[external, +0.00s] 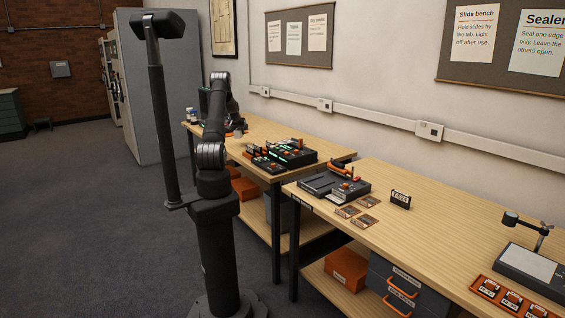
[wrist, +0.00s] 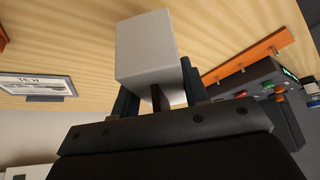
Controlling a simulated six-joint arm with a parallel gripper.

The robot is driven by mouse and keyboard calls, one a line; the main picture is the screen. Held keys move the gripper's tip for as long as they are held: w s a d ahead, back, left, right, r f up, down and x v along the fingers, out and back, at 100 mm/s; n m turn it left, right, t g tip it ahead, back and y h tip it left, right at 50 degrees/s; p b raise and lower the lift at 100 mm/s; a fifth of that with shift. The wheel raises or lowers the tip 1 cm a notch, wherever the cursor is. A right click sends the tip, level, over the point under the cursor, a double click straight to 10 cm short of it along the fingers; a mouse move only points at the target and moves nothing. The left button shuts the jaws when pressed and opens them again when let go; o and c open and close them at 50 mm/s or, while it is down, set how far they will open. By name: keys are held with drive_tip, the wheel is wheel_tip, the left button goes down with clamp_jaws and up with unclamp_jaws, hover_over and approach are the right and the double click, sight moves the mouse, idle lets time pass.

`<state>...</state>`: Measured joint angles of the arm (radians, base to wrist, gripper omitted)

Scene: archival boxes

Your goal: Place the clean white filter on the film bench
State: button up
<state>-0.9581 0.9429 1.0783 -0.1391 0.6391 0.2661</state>
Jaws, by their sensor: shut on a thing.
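In the wrist view a white block-shaped piece (wrist: 148,45), which looks like the clean white filter, is held between the dark fingers of my gripper (wrist: 158,92). My gripper is shut on it, and the piece is seen against a light wood bench top (wrist: 85,30). I cannot tell from any label which bench is the film bench.
A dark device with green lights (external: 292,152) stands on the far bench. In the wrist view a dark unit with coloured buttons (wrist: 268,92) and an orange rail (wrist: 245,56) lie to the right. The near bench (external: 447,222) holds a sealer-like machine (external: 330,187) and an orange tray (external: 505,297).

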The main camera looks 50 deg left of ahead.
drive_tip(key=a, duration=0.1)
drive_tip(key=s+a+f, duration=0.1)
drive_tip(key=a+f, duration=0.1)
drive_tip(key=shift+s+a+f, duration=0.2)
drive_tip(key=shift+s, duration=0.05)
drive_tip(key=shift+f, duration=1.9)
drive_tip(key=shift+f, duration=0.15)
drive_tip(key=o, duration=1.2)
drive_tip(key=shift+s+d+r, duration=0.15)
drive_tip(key=shift+r, duration=0.45)
drive_tip(key=v, duration=1.1)
